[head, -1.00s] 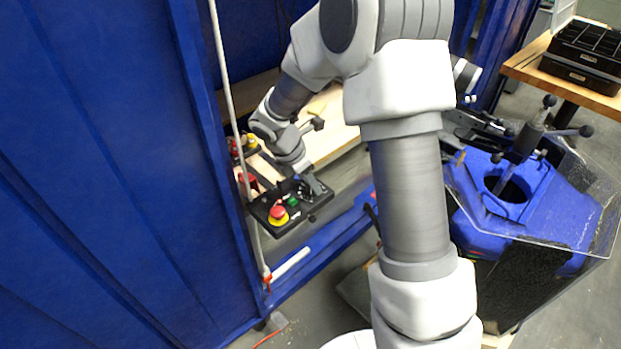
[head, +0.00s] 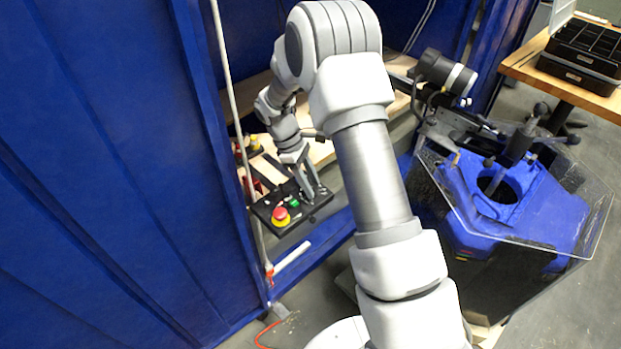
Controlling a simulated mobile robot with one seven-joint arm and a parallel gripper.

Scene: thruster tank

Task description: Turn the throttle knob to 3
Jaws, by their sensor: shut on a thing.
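The black control panel (head: 262,210) is in the lower left middle of the head view, beside the blue wall. It carries a red emergency button on a yellow base (head: 281,216) and a small green button (head: 294,203). My gripper (head: 312,196) points down at the right part of this panel, right of the green button. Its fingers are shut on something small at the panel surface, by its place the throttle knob. The knob is hidden by the fingers, and its scale and setting cannot be read.
Another red button (head: 242,178) and a yellow part (head: 256,143) sit behind the panel. A blue machine with a clear shield (head: 530,210) stands right of my arm. A wooden table (head: 525,66) holds black trays (head: 590,50).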

